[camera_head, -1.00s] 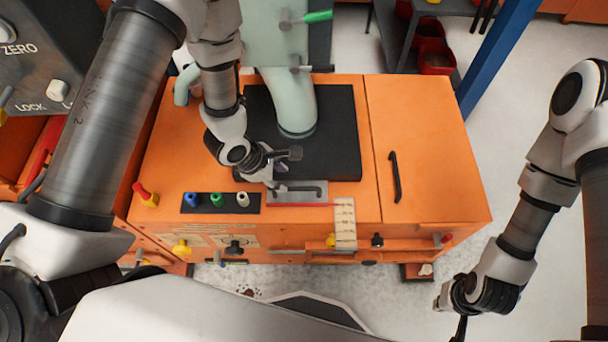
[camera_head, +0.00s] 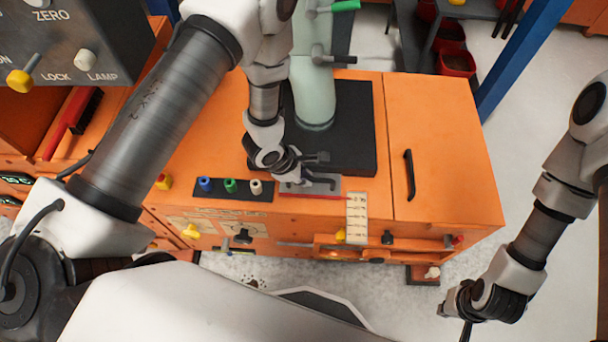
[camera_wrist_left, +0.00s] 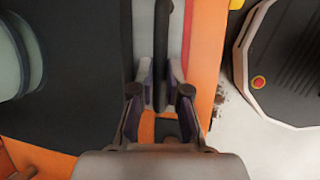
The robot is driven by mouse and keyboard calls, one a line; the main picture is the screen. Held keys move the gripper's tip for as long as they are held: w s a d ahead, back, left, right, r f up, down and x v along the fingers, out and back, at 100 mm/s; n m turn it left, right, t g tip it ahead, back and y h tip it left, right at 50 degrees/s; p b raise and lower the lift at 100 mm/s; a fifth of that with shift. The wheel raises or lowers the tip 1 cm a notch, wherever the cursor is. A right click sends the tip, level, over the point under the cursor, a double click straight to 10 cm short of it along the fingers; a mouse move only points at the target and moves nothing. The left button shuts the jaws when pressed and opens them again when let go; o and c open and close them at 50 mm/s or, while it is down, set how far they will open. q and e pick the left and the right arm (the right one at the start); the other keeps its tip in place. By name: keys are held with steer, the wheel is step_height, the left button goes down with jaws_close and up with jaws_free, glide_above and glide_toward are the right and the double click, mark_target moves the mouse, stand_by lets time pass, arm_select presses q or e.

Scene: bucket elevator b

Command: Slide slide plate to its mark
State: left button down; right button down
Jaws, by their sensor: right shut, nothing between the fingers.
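The slide plate (camera_head: 291,188) is a small grey plate with a black bar handle (camera_head: 330,185) on top of the orange machine. A red line runs along its front edge, and a pale marked strip (camera_head: 357,218) stands just to its right. My left gripper (camera_head: 312,171) is open at the handle. In the left wrist view the handle (camera_wrist_left: 162,45) runs between the two fingers (camera_wrist_left: 160,78), with narrow gaps; contact is unclear. My right gripper (camera_head: 466,326) is shut and empty, off the machine at lower right, partly hidden by its own wrist.
Blue, green and white knobs (camera_head: 230,187) sit on a black strip left of the plate. A pale green pipe (camera_head: 315,95) rises from the black panel (camera_head: 355,145) behind. A black handle (camera_head: 409,175) is on the right orange cover.

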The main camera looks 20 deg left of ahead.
arm_select(q)
steer(key=shift+s+d+r+p, duration=0.15)
steer(key=shift+s+p, duration=0.35)
steer(key=shift+s+d+r+p, duration=0.1)
steer(key=shift+s+p, duration=0.4)
steer(key=shift+s+f, duration=0.1)
steer(key=shift+s, duration=0.15)
steer(key=shift+f, duration=0.15)
steer(key=c, duration=1.2)
jaws_free()
steer(key=shift+o, duration=0.2)
steer(key=v, duration=1.2)
steer(key=shift+d, duration=0.1)
